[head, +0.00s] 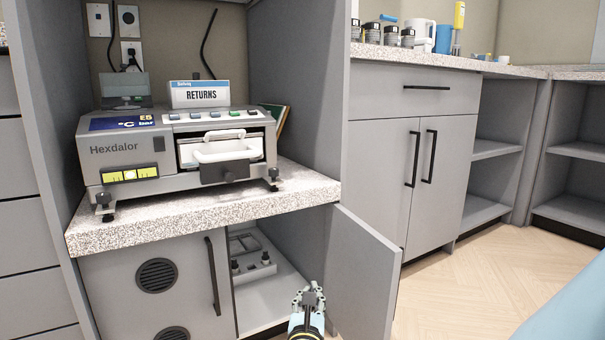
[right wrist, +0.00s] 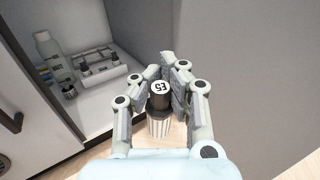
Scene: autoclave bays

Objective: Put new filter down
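My right gripper (head: 307,292) is in front of the open lower cupboard, near the open door. In the right wrist view, its fingers (right wrist: 171,85) are closed around the filter (right wrist: 159,127). The filter has a black cap with a white round label and a pale ribbed body, and it points downward. The label's characters are too small to read surely. In the head view the filter is mostly hidden by the gripper. My left gripper is not in view.
The cupboard (head: 277,290) holds a white rack (head: 252,264) with dark-capped pieces; a bottle (right wrist: 48,52) shows beside it. The open door (head: 362,272) stands right of my gripper.

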